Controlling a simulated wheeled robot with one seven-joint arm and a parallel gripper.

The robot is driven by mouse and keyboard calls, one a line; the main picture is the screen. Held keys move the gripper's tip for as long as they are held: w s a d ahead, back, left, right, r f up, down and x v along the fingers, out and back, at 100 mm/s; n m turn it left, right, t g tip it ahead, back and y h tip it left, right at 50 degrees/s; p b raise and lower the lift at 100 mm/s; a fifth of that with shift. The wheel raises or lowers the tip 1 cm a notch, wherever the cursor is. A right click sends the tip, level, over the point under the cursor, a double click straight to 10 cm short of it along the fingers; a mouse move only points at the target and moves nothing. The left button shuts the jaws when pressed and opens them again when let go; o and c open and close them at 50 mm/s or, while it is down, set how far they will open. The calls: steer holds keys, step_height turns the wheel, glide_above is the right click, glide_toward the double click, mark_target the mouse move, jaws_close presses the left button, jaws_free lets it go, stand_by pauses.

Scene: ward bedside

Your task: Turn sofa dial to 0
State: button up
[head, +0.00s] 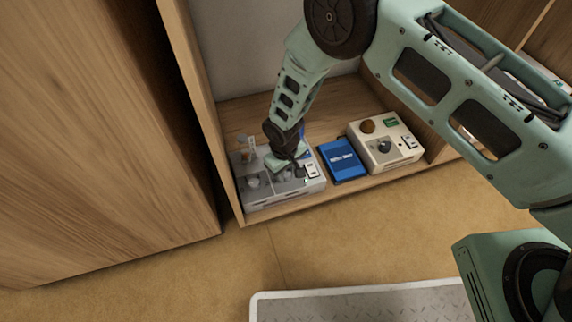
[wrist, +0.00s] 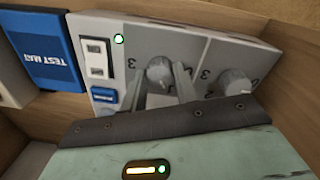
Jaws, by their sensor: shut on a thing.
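A grey control box (head: 284,195) sits at the left end of a wooden shelf compartment. In the wrist view, the grey box (wrist: 190,40) shows two round grey dials with numbers around them. My gripper (wrist: 160,88) has its fingers on either side of the dial nearer the switch (wrist: 159,68) and is shut on it. The other dial (wrist: 234,82) stands free to the right. No label naming either dial as the sofa dial is readable, and the pointer setting is unclear. In the head view, my gripper (head: 291,169) partly covers the box top.
The grey box also has a white rocker switch (wrist: 96,58), a green light (wrist: 118,39) and a blue button (wrist: 103,95). A blue box (head: 342,160) and a beige box with knobs (head: 405,153) stand to its right. A wooden side panel (head: 205,95) is close on the left.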

mark_target(287, 175)
steer(key=n+p, duration=0.3)
steer(key=n, duration=0.2)
steer(key=shift+s+d+r+n, duration=0.1)
steer(key=shift+n, duration=0.2)
steer(key=n+p, duration=0.1)
steer(key=n, duration=0.4)
steer(key=shift+n+p, duration=0.35)
steer(key=shift+n, duration=0.05)
steer(key=o, duration=1)
steer(key=shift+c, duration=0.2)
steer(key=shift+s+r+p, duration=0.1)
steer(key=shift+r+p, duration=1.45)
steer(key=shift+r, duration=2.1)
